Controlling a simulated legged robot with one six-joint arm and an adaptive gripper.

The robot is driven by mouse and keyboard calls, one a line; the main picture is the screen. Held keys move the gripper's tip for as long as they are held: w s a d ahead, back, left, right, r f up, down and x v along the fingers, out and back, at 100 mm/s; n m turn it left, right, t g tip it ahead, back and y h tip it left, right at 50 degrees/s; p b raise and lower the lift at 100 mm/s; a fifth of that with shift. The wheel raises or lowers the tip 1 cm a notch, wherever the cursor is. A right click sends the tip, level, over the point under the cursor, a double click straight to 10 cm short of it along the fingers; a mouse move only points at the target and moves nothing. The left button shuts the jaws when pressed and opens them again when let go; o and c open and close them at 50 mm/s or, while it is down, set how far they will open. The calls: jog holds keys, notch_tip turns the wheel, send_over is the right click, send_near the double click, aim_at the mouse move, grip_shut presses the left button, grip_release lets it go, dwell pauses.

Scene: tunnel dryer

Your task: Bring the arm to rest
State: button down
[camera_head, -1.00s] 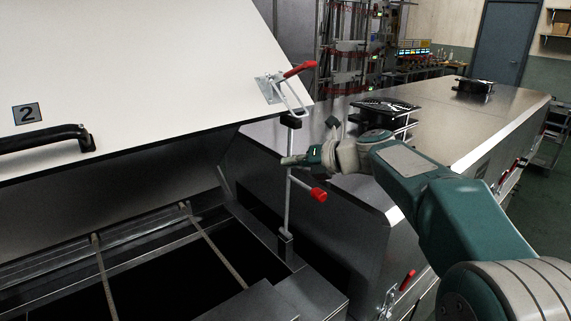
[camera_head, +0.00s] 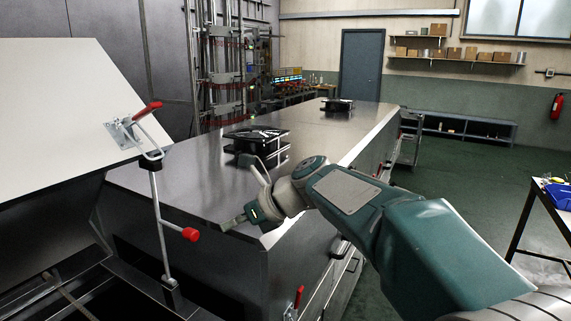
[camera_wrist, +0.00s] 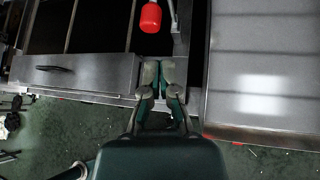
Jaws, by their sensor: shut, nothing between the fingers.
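My arm reaches from the lower right of the head view across the front of the metal dryer. My gripper (camera_head: 238,220) is near the dryer's front corner, to the right of the red-knobbed prop rod (camera_head: 163,235). In the wrist view my gripper (camera_wrist: 162,72) is seen with its fingertips together and nothing between them. The red knob (camera_wrist: 150,17) shows ahead of it there, apart from the fingers.
The raised white lid (camera_head: 60,110) with a red-handled clamp (camera_head: 140,115) stands over an open chamber at left. Black fan units (camera_head: 258,142) sit on the dryer top (camera_head: 310,130). A table (camera_head: 545,205) stands at right. Green floor (camera_head: 450,175) is clear between.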

jog(key=s+d+f+n+t+h, duration=0.1)
jog(key=s+d+f+n+h, duration=0.2)
jog(key=s+d+n, duration=0.4)
jog(key=s+d+f+n+t+h, duration=0.1)
jog(key=s+d+f+n+h, duration=0.3)
jog(key=s+d+n, duration=0.4)
jog(key=s+d+f+n+t+h, duration=0.1)
jog(key=s+d+f+n+h, duration=0.3)
jog(key=s+d+n, duration=0.4)
jog(key=s+d, duration=0.1)
jog(key=d, duration=0.4)
jog(key=shift+f+t, duration=0.2)
jog(key=shift+t, duration=0.1)
jog(key=shift+d, duration=0.25)
